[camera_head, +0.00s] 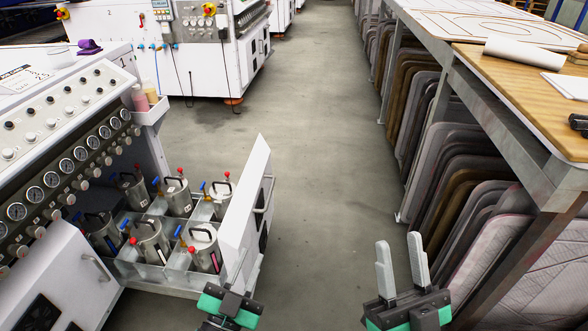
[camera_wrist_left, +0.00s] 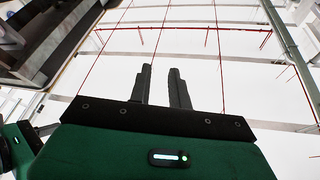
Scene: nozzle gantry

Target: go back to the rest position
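My left gripper (camera_head: 238,292) is at the bottom centre-left of the head view, in front of the open drawer's white front panel, and its fingers are hard to make out there. In the left wrist view its two dark fingers (camera_wrist_left: 162,88) stand apart with an empty gap and point up at the ceiling. My right gripper (camera_head: 402,262) is at the bottom right of the head view. Its two light grey fingers point up and are apart, with nothing between them.
An open drawer (camera_head: 180,292) with several metal pots juts out from the white gauge machine (camera_head: 70,262) at left. A workbench (camera_head: 520,70) with padded panels (camera_head: 455,165) stored beneath stands at right. The grey floor aisle (camera_head: 320,130) between them is clear.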

